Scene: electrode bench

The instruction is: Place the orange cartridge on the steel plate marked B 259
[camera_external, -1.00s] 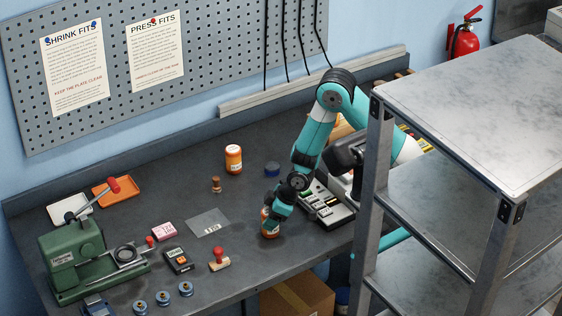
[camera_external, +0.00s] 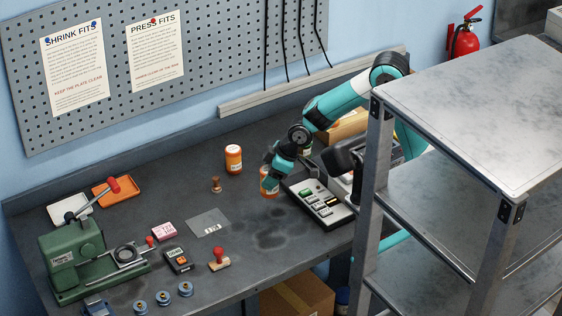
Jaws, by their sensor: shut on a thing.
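My gripper (camera_external: 270,172) is shut on an orange cartridge (camera_external: 268,186), a small upright jar with a pale label, partly hidden by the fingers. It is at the middle of the bench; I cannot tell how high above the top it is. A second orange jar (camera_external: 233,159) with a white lid stands on the bench to the left and behind. A thin grey plate (camera_external: 206,219) with a small white mark lies flat to the left and in front of my gripper. The mark is too small to read surely as B 259.
A grey keypad device (camera_external: 320,203) sits just right of my gripper. A brown stamp (camera_external: 216,184), a red-handled stamp (camera_external: 219,260), a pink block (camera_external: 164,231) and a black meter (camera_external: 178,261) surround the plate. A green press (camera_external: 75,258) stands left. A steel shelf (camera_external: 470,90) rises at right.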

